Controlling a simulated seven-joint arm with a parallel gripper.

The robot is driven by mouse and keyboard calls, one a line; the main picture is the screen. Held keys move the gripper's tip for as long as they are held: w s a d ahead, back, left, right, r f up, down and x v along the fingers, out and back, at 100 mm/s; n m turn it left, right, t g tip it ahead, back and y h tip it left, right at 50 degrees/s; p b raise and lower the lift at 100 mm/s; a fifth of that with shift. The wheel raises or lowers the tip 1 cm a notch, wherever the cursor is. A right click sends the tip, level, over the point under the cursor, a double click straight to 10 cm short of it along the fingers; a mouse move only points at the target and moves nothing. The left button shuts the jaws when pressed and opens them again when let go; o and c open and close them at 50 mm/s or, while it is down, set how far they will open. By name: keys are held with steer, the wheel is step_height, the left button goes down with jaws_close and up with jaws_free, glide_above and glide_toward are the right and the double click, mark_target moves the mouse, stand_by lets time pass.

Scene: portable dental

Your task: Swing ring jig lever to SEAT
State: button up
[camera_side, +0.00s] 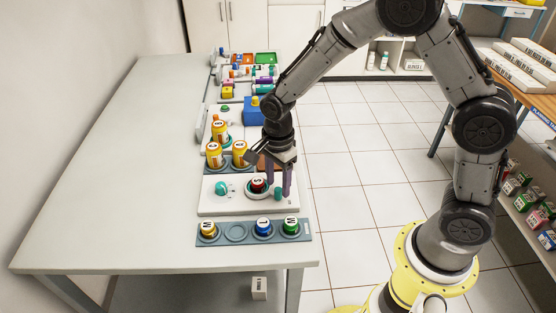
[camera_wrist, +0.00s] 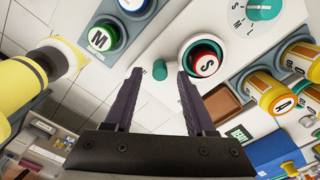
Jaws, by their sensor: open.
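The jig is a white plate (camera_side: 235,207) on the table's right side. It carries a teal knob (camera_side: 221,188) and a red cap marked S (camera_side: 258,183) in a round seat. In the wrist view the knob (camera_wrist: 264,8) has S, M and L marks around it, and the red cap (camera_wrist: 205,64) sits in a green ring. A teal post (camera_wrist: 160,69), apparently the lever's grip, shows between my fingertips. My gripper (camera_side: 279,193) is open over the jig's right end, fingers pointing down. The wrist view shows its fingers (camera_wrist: 159,75) apart, either side of the post; contact cannot be told.
A grey-blue tray (camera_side: 235,240) in front holds yellow, blue and green capped pieces. Orange jars (camera_side: 214,155) stand in a rack behind the jig, with a blue box (camera_side: 253,110) farther back. The table's left side (camera_side: 125,170) is clear. The table edge is close to my gripper's right.

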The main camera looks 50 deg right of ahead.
step_height(320, 180, up, 13)
steer(key=shift+f, duration=0.2)
stand_by(0.3)
step_height(320, 180, up, 8)
steer(key=f+t, duration=0.1)
steer(key=t, duration=0.1)
glide_above(279, 188)
steer(key=s+d, duration=0.2)
steer(key=s, duration=0.1)
steer(key=s+d+r+n+t, duration=0.2)
steer(key=s+r, duration=0.2)
steer(key=s, duration=0.2)
steer(key=s+d+f+n+t, duration=0.1)
steer(key=s+d+f+n, duration=0.1)
steer(key=s+n, duration=1)
steer(key=f+n, duration=0.1)
steer(key=n, duration=0.4)
steer(key=shift+s+d+f+t, duration=0.15)
steer(key=shift+s+d+t, duration=0.05)
steer(key=shift+t, duration=0.1)
